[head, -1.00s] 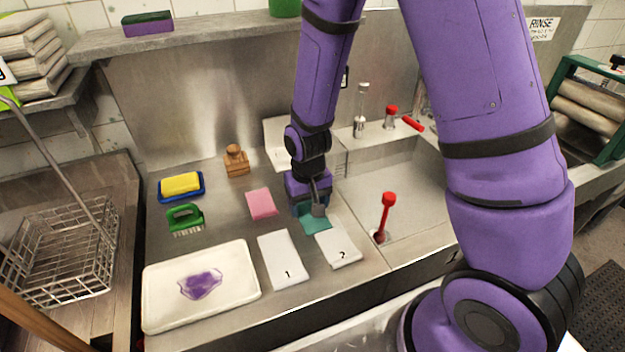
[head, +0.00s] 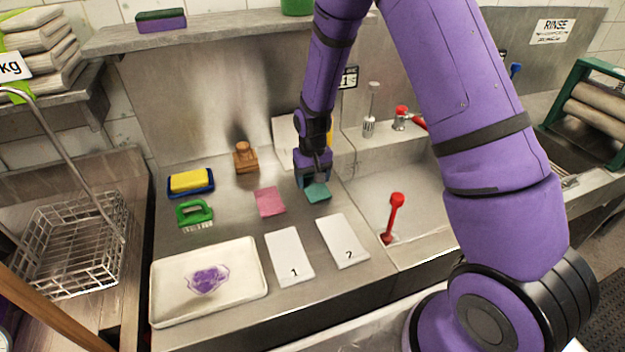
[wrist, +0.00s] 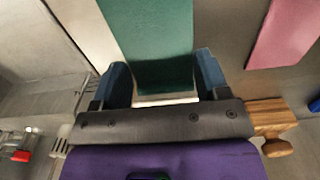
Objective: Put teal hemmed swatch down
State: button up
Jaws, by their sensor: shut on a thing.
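The teal hemmed swatch (head: 318,192) is at my gripper (head: 314,181), behind card 2 and right of the pink swatch (head: 269,202). In the wrist view the teal swatch (wrist: 150,40) runs from between the fingers toward the top edge. My gripper (wrist: 162,78) is shut on it, with one dark finger on each side. Whether the swatch touches the metal counter or hangs just above it, I cannot tell. White card 1 (head: 289,257) and white card 2 (head: 342,241) lie flat on the counter in front, both bare.
A white tray (head: 165,299) with a purple patch sits front left. A green brush (head: 194,213), a yellow sponge in a blue dish (head: 190,181) and a wooden block (head: 245,158) stand left and behind. The sink with a red-handled tool (head: 394,215) is right.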

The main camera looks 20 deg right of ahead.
aim_at(313, 183)
jog(key=shift+f, duration=0.55)
jog(key=o, duration=0.9)
jog(key=shift+f, duration=0.1)
notch_tip(313, 183, up, 12)
jog(key=shift+r, duration=0.2)
